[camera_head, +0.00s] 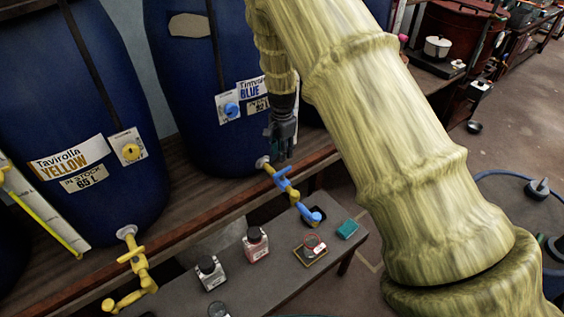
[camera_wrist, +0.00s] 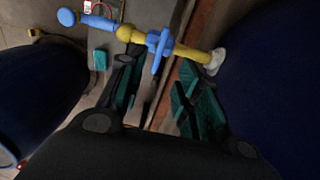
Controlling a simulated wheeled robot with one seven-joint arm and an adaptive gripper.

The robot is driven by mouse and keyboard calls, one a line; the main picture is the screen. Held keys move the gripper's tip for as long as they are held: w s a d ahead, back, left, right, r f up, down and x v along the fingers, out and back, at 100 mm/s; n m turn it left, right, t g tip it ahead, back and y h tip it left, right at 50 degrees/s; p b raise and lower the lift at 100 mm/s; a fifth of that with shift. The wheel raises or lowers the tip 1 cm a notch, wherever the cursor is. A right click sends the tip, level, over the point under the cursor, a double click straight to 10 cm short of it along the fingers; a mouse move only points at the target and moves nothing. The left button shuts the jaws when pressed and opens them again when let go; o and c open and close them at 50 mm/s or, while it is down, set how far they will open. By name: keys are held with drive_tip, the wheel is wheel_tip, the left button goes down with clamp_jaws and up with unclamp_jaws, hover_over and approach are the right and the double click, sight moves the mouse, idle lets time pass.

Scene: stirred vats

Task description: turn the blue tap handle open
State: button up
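The blue tap handle (camera_head: 282,181) sits on a yellow tap body that sticks out from the blue vat (camera_head: 202,130) with the BLUE label. In the wrist view the handle (camera_wrist: 159,46) is a thin blue crosspiece over the yellow pipe (camera_wrist: 188,51). My gripper (camera_head: 282,150) hangs just above the tap, close to the vat's front. The exact gap is hard to tell.
The vat with the YELLOW label (camera_head: 75,110) and its yellow tap (camera_head: 132,262) stand at the left. A low bench (camera_head: 262,285) below holds bottles (camera_head: 255,244), a small dish and a teal block (camera_head: 347,229). The wooden shelf edge (camera_head: 235,200) runs below the vats.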

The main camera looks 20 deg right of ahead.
sight(283, 170)
drive_tip(key=shift+a+f+p, duration=0.15)
drive_tip(key=shift+f+p, duration=0.2)
drive_tip(key=shift+f, duration=0.35)
drive_tip(key=f, duration=0.1)
drive_tip(key=f+p, duration=0.1)
drive_tip(key=f, duration=0.2)
drive_tip(key=shift+d+f, duration=0.1)
drive_tip(key=shift+d, duration=0.25)
drive_tip(key=shift+f+p, duration=0.95)
drive_tip(key=shift+f, duration=1.5)
drive_tip(key=shift+c, duration=0.2)
clamp_jaws()
